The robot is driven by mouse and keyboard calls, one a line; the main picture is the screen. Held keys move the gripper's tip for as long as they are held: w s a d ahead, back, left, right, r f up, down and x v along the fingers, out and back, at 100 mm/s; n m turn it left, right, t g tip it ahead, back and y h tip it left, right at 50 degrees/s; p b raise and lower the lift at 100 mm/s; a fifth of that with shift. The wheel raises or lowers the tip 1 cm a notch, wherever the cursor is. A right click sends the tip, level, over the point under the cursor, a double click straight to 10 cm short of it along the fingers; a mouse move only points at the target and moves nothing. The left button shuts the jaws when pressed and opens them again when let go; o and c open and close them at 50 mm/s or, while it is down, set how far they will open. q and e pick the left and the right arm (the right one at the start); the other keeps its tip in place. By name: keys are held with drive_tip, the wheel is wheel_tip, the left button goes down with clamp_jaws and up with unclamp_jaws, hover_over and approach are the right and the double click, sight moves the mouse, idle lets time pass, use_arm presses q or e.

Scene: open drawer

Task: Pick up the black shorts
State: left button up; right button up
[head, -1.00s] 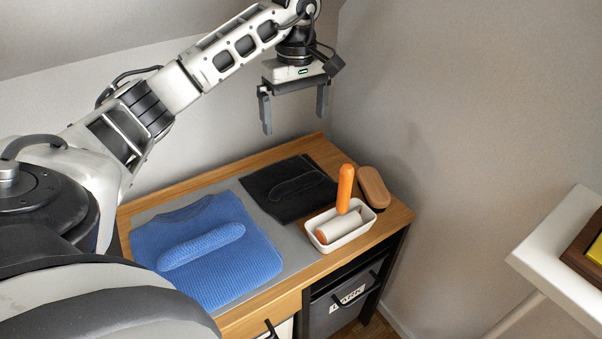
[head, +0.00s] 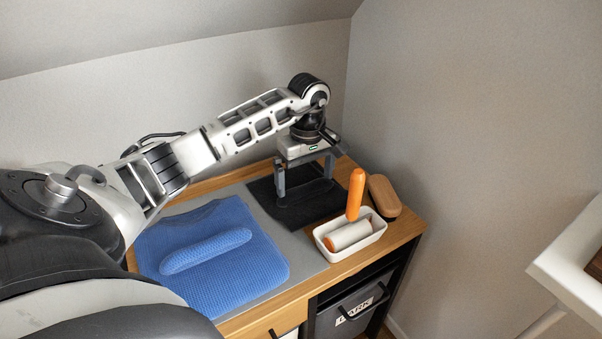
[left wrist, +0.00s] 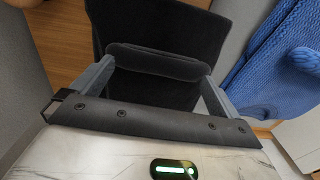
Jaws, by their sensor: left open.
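The black shorts (head: 310,208) lie folded flat on the back right of the table top, with a raised black roll across them. They also fill the middle of the left wrist view (left wrist: 150,25). My left gripper (head: 305,183) is open and points down over the shorts. In the left wrist view its fingers (left wrist: 157,75) stand at either end of the raised black roll (left wrist: 155,60). I cannot tell whether the fingertips touch the cloth. My right gripper is not in view.
A blue knitted garment (head: 255,268) lies on the grey mat (head: 306,262) left of the shorts. A white tray (head: 358,249) with an orange-handled lint roller (head: 355,195) stands close on the right, beside a brown brush (head: 384,196). The wall rises behind the table (head: 405,228).

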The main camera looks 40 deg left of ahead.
use_arm(q)
drive_tip(key=shift+f, duration=0.8)
drive_tip(key=c, duration=0.7)
drive_tip(key=shift+r, duration=0.1)
